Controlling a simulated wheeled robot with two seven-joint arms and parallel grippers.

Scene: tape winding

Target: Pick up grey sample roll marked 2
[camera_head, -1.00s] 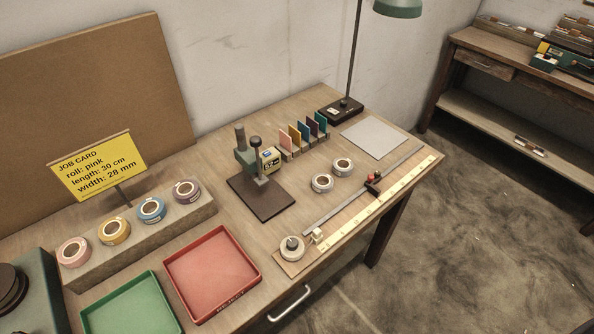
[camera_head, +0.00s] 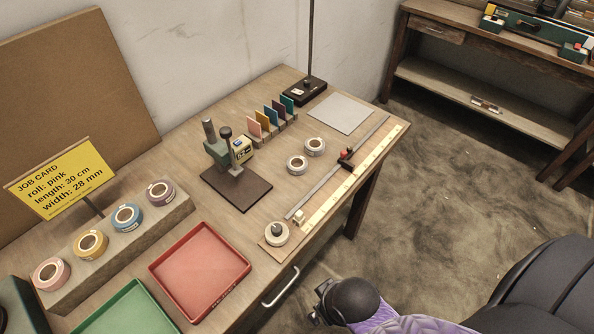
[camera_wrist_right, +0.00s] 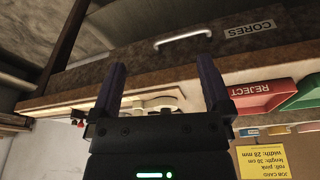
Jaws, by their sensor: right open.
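Two pale grey-white rolls, a nearer one (camera_head: 297,165) and a farther one (camera_head: 315,147), lie side by side on the table right of the dark stand in the head view. Their markings are too small to read, so I cannot tell which bears a 2. Another pale roll (camera_head: 276,234) sits on the peg at the near end of the ruler board. My right gripper (camera_wrist_right: 162,88) is open and empty in the wrist view, its two fingers apart in front of the table edge. In the head view my right arm is low, off the table's front side. My left gripper is not in view.
A red tray (camera_head: 203,268), a green tray (camera_head: 130,312) and a block with pink, yellow, blue and purple rolls (camera_head: 128,236) fill the left. The stand (camera_head: 238,187) and ruler board (camera_head: 345,180) flank the two rolls. A drawer handle (camera_wrist_right: 183,38) juts from the table front.

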